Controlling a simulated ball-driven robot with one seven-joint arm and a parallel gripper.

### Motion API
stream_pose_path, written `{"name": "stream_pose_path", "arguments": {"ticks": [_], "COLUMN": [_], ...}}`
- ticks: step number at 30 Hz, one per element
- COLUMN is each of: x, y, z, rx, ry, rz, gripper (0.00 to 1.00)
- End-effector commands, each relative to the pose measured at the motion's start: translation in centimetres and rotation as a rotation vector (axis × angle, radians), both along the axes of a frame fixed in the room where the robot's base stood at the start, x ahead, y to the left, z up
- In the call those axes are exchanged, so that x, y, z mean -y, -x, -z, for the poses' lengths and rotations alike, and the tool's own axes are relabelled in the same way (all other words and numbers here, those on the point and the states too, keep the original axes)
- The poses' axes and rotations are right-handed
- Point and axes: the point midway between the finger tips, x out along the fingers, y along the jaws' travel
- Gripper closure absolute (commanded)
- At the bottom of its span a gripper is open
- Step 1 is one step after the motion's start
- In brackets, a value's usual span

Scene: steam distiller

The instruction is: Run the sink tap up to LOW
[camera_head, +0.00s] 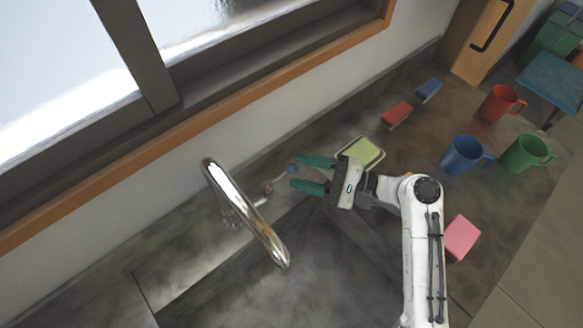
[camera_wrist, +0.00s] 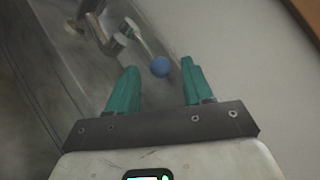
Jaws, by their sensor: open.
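The sink tap (camera_head: 245,212) is a chrome curved spout at the back of the dark counter, over the sink. A thin handle runs from its base to the right and ends in a small blue ball knob (camera_head: 291,168). My gripper (camera_head: 304,173) has green fingers and is open, with the ball at or near the gap between its fingertips. In the wrist view the blue ball (camera_wrist: 160,67) shows between the two fingers, near their tips, with no visible contact on either side. The tap's base (camera_wrist: 95,22) shows at the top left there.
A green sponge on a pale tray (camera_head: 377,144) lies just behind my gripper. Red (camera_head: 396,114) and blue (camera_head: 429,90) blocks lie along the wall. Red (camera_head: 497,103), blue (camera_head: 461,155) and green (camera_head: 525,154) mugs and a pink block (camera_head: 462,238) stand to the right.

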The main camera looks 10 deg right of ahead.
Motion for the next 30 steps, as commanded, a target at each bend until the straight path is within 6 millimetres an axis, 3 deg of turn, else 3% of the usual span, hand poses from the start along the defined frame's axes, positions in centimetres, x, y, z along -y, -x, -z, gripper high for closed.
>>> {"name": "stream_pose_path", "arguments": {"ticks": [6, 18, 30], "x": [-2.4, -3.0, -3.0], "y": [-1.0, -1.3, -1.3], "z": [0.1, 0.0, 0.0], "rx": [0.000, 0.000, 0.001], "ry": [0.000, 0.001, 0.000], "rz": [-0.001, 0.001, 0.001], "gripper": [0.49, 0.49, 0.87]}}
